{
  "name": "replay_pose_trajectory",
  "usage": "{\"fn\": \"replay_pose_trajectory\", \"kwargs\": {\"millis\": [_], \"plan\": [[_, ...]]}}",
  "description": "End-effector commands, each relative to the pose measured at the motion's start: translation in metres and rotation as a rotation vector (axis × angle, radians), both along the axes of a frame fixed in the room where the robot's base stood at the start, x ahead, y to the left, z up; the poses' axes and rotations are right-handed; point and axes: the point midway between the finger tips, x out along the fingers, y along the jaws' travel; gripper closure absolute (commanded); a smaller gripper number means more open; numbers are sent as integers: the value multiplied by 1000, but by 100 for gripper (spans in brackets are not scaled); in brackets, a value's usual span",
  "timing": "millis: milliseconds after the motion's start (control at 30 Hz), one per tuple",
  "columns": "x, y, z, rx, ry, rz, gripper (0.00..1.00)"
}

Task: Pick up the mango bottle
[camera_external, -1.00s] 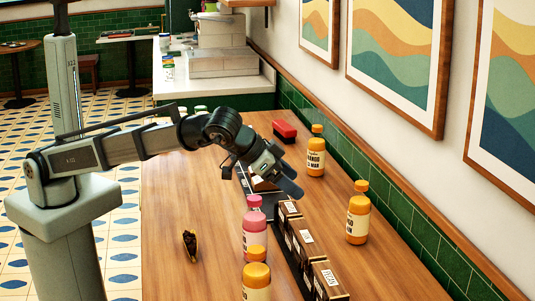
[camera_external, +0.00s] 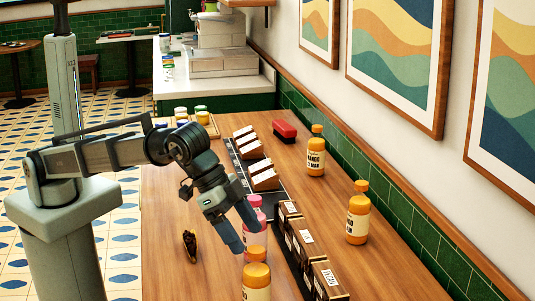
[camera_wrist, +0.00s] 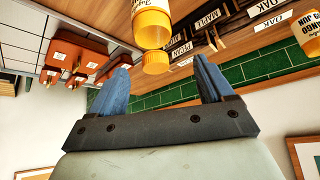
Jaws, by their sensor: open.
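Orange mango bottles with orange caps stand on the wooden counter. One (camera_external: 257,285) is at the front, one (camera_external: 358,222) at the right and one (camera_external: 316,160) farther back by the wall. My gripper (camera_external: 244,238) is open and points down, just behind the front bottle and in front of a pink bottle (camera_external: 262,212), which it partly covers. In the wrist view an orange bottle (camera_wrist: 151,22) shows beyond the gap between my two blue fingers (camera_wrist: 161,66). Nothing is held. Another orange bottle (camera_wrist: 310,35) is at that view's right edge.
Dark wooden boxes with name labels (camera_external: 303,240) stand in a row right of my gripper. A small dark object (camera_external: 190,245) lies at the left. The counter's left side is mostly clear.

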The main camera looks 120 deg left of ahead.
Motion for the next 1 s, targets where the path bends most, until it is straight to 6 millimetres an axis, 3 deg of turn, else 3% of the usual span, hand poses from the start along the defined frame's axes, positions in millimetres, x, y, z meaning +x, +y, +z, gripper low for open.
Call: {"fn": "replay_pose_trajectory", "kwargs": {"millis": [467,767,1000], "plan": [[19,1,-24,0,1,1,19],[41,1,-52,1,-1,3,19],[43,1,-55,1,-3,3,19]]}}
